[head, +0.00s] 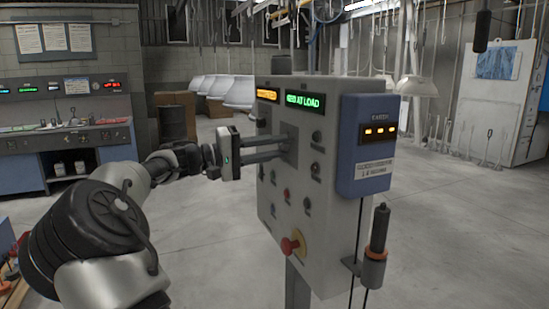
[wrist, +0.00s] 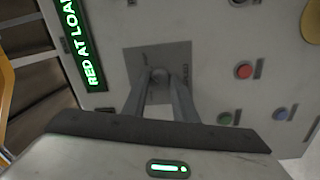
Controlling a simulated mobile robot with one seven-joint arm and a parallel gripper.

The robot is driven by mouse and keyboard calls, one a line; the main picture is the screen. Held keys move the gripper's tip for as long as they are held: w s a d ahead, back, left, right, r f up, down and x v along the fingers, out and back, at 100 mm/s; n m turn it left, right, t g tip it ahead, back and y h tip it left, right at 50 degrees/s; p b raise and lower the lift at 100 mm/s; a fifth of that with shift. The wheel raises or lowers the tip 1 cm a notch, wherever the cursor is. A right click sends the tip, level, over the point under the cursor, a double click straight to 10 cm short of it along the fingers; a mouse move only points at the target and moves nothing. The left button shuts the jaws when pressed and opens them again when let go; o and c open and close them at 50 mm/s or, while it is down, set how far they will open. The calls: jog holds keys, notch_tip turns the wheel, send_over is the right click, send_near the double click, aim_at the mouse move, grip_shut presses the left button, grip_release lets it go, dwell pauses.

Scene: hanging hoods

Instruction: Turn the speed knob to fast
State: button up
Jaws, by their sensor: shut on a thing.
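The speed knob (wrist: 159,75) is a small round grey knob on a darker grey square plate (wrist: 178,52) with small lettering I cannot read. The same plate (head: 291,133) is on the front of a grey control box (head: 345,215) in the head view. My gripper (head: 284,148) reaches in from the left, its two fingers level against the plate. In the wrist view my gripper (wrist: 160,82) has its fingertips closed on either side of the knob. The fingers partly hide the knob, and I cannot tell which speed it points to.
Green "RED AT LOAD" (head: 306,101) and amber (head: 267,95) displays sit above the plate. Small buttons and a red stop button (head: 290,245) on yellow lie below. A blue unit (head: 364,145) and a black-handled tool (head: 379,230) are at the right.

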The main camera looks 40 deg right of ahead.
jog(key=shift+f+m+b, duration=0.1)
jog(key=shift+m+b, duration=0.75)
jog(key=shift+m, duration=0.35)
jog(key=o, duration=1)
jog(key=shift+o, duration=0.2)
jog(key=shift+a, duration=0.1)
jog(key=p+v, duration=0.2)
jog(key=v, duration=1.5)
jog(key=shift+w, duration=0.25)
